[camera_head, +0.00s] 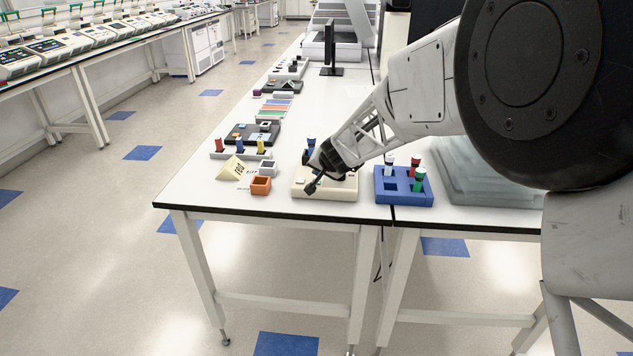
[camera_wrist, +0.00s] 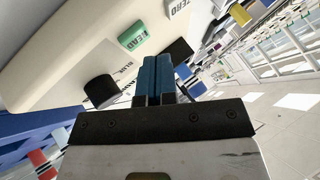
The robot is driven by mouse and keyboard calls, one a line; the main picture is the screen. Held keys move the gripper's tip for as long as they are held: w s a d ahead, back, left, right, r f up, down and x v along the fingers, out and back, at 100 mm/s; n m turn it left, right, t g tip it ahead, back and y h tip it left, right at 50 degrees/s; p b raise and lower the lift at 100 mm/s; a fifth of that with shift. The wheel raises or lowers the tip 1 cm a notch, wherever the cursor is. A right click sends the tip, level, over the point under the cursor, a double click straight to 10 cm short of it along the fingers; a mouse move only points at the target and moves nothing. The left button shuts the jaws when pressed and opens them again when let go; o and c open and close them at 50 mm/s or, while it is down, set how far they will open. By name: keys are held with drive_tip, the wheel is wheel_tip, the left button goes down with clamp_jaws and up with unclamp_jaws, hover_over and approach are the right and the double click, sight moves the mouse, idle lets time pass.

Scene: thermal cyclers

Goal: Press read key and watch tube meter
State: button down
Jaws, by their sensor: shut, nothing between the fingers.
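The cream tube meter (camera_head: 335,191) sits near the front edge of the bench, under my gripper (camera_head: 312,186). In the wrist view, the meter's top (camera_wrist: 55,40) carries a green key marked READ (camera_wrist: 133,38) and a white key marked ZERO (camera_wrist: 178,8). My gripper (camera_wrist: 157,68) is shut and empty, its blue fingers side by side. In that picture the fingertips appear just below and right of the green key; I cannot tell their height above the meter. A black round part (camera_wrist: 100,91) shows left of the fingers. My wrist hides part of the meter in the head view.
A blue rack (camera_head: 405,199) with several tubes stands right of the meter. An orange block (camera_head: 261,186), a grey block (camera_head: 267,168) and a folded card (camera_head: 231,168) stand left. A dark blue item (camera_head: 311,143) shows behind. The bench's front edge is close.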

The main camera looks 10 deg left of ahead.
drive_tip(key=shift+r, duration=0.15)
drive_tip(key=shift+r, duration=2.35)
drive_tip(key=shift+s+d+r, duration=0.1)
drive_tip(key=s+d+r+n+g, duration=0.1)
drive_tip(key=s+d+r, duration=0.65)
drive_tip(key=s, duration=0.45)
drive_tip(key=s+d+g+h, duration=0.1)
drive_tip(key=s+d, duration=0.5)
drive_tip(key=s, duration=0.6)
drive_tip(key=s+d+g+h, duration=0.1)
drive_tip(key=s+d+h, duration=0.1)
drive_tip(key=s+d, duration=0.5)
drive_tip(key=s+d+g+h, duration=0.1)
drive_tip(key=s+d, duration=0.5)
drive_tip(key=s, duration=1.2)
drive_tip(key=shift+d+n+g+h, duration=0.3)
drive_tip(key=shift+g+h, duration=0.1)
drive_tip(key=shift+h, duration=0.4)
drive_tip(key=shift+w, duration=0.1)
